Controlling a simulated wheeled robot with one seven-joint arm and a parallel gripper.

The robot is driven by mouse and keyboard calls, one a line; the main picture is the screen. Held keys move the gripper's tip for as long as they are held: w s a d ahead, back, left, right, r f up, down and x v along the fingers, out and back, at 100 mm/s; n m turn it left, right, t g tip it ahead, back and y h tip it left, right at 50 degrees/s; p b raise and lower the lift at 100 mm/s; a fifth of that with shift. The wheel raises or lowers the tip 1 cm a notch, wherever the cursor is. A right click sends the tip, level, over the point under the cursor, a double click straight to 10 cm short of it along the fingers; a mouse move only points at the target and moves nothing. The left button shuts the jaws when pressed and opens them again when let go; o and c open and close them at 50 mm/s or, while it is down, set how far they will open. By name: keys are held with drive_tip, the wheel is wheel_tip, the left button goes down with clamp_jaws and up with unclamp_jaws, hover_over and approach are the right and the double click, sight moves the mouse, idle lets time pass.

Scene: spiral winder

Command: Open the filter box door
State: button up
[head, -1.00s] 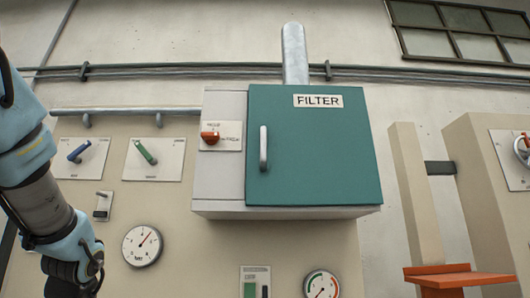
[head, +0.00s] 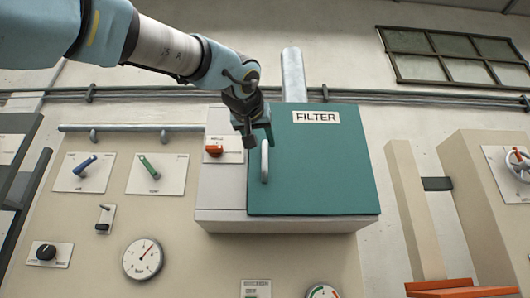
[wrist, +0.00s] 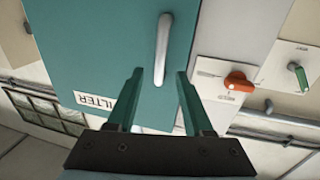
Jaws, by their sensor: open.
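The filter box has a teal door (head: 325,165) marked FILTER, and the door is shut against the pale box body. A light grey vertical handle (head: 265,162) stands on the door's left side. My gripper (head: 258,138) is at the upper end of the handle in the head view.
A red-orange knob (head: 214,150) sits on the box body just left of the handle. Blue (head: 85,165) and green (head: 150,167) levers and a gauge (head: 142,258) are on the panel to the left. An orange ledge (head: 440,285) projects at lower right.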

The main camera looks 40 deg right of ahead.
sight(264, 152)
drive_tip(key=p+x, duration=0.2)
drive_tip(key=x, duration=0.5)
drive_tip(key=shift+w+d, duration=0.1)
drive_tip(key=shift+d, duration=0.05)
drive_tip(key=shift+c, duration=0.3)
clamp_jaws()
idle(0.9)
